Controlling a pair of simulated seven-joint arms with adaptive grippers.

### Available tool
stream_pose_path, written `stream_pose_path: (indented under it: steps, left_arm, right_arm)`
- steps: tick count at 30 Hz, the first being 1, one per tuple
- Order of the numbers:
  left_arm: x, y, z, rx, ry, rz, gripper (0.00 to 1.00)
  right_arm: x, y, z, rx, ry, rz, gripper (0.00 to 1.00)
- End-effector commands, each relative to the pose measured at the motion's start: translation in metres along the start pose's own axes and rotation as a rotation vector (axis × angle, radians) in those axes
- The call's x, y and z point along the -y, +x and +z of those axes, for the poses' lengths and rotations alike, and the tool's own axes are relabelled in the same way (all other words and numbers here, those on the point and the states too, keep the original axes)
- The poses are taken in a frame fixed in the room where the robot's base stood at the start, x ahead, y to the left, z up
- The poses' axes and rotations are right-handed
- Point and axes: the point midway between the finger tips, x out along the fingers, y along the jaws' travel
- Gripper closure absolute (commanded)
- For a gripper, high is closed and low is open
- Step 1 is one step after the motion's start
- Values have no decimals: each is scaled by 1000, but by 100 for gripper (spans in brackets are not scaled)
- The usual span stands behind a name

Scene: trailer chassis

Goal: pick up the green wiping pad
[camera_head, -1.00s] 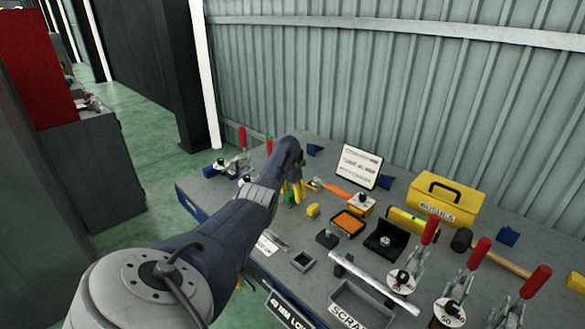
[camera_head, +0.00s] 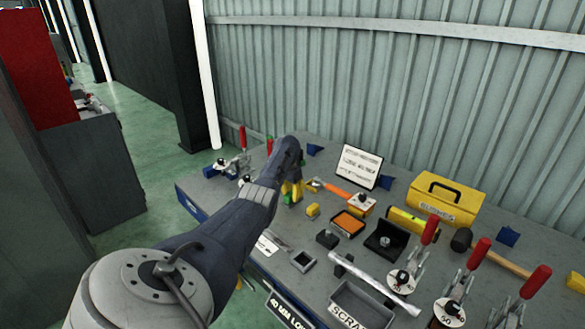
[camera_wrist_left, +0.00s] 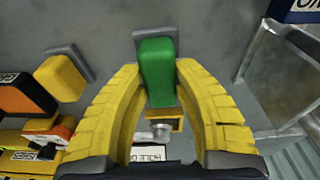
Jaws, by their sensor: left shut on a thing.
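The green wiping pad (camera_wrist_left: 157,72) is a small upright green block, seen in the left wrist view between two curved yellow fingers. My left gripper (camera_wrist_left: 160,85) is shut on the pad, with a fingertip at each side of it. In the head view my left gripper (camera_head: 291,190) is low over the far left part of the bench, and the arm hides part of the area around it. A small grey holder (camera_wrist_left: 146,33) is beside the pad's end. I cannot tell whether the pad still touches it. My right gripper is not in view.
A yellow block (camera_head: 313,210) and an orange-topped tray (camera_head: 349,223) are right of the gripper. A white sign (camera_head: 359,167) stands behind. Red-handled clamps (camera_head: 243,140) stand at the far left corner. A yellow toolbox (camera_head: 444,200) and scrap bin (camera_head: 360,303) are further right.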

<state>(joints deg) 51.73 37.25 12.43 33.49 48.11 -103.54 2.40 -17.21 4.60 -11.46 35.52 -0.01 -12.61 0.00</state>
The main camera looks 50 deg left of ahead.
Motion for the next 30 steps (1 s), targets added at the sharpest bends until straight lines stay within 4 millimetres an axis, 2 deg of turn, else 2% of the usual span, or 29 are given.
stream_pose_path:
  steps: [5, 11, 14, 24, 30]
  left_arm:
    - [0, -3, 0, 1, 1, 0, 100]
    - [0, -21, -4, -1, 1, 0, 100]
    - [0, -40, -8, -4, 2, 0, 100]
    - [0, -121, -20, -5, 1, 0, 100]
    - [-1, -159, -25, -4, 0, 2, 100]
  right_arm:
    - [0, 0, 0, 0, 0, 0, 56]
    - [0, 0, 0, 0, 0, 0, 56]
    - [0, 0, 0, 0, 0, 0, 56]
    - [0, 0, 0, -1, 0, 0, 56]
    - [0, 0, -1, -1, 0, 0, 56]
